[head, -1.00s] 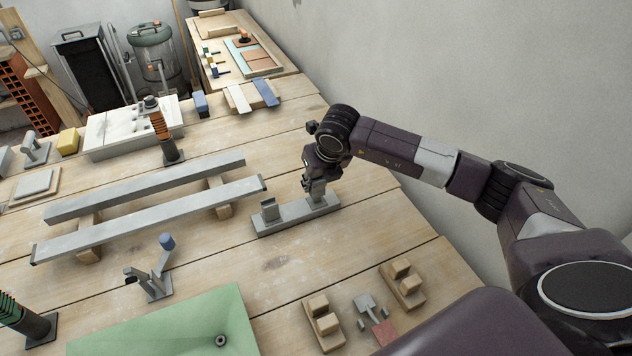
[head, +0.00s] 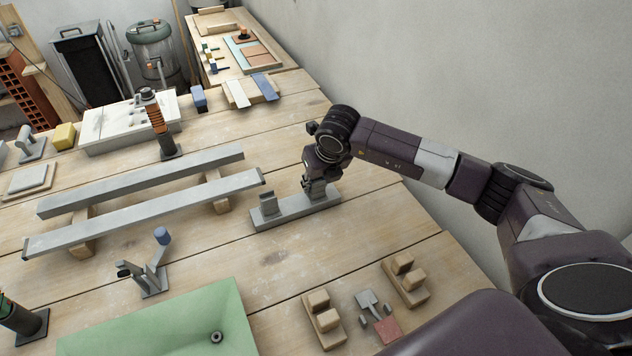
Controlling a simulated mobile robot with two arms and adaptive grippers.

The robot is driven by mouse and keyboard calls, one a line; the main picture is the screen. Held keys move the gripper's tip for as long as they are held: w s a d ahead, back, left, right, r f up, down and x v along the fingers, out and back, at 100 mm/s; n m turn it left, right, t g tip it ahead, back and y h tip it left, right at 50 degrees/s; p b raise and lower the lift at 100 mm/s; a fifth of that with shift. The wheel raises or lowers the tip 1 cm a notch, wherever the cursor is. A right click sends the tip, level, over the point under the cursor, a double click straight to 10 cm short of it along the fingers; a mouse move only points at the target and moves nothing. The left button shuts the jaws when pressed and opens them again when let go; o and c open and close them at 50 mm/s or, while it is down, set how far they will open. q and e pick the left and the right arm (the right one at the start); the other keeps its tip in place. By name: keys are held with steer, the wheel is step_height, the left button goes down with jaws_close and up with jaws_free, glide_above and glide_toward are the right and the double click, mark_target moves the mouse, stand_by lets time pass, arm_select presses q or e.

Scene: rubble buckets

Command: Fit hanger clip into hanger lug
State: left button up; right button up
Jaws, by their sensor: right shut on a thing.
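My right gripper (head: 318,187) points down over the right end of a grey base plate (head: 294,211) on the bench. It is shut on a small grey piece, probably the hanger clip, which is mostly hidden by the fingers. A short grey upright block (head: 267,203) stands on the left part of the same plate, apart from the gripper. I cannot tell from this view which grey part is the hanger lug, or whether the held piece touches the plate. My left gripper is not in view.
Two long grey bars (head: 150,213) lie on wooden blocks left of the plate. A grey stand with a blue-tipped arm (head: 152,268) and a green tray (head: 165,325) are nearer. Wooden blocks (head: 322,320) sit at the front right. The wood between plate and tray is clear.

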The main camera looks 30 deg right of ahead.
stand_by(0.4)
steer(key=o, duration=1.3)
steer(key=shift+c, duration=0.2)
steer(key=v, duration=1.2)
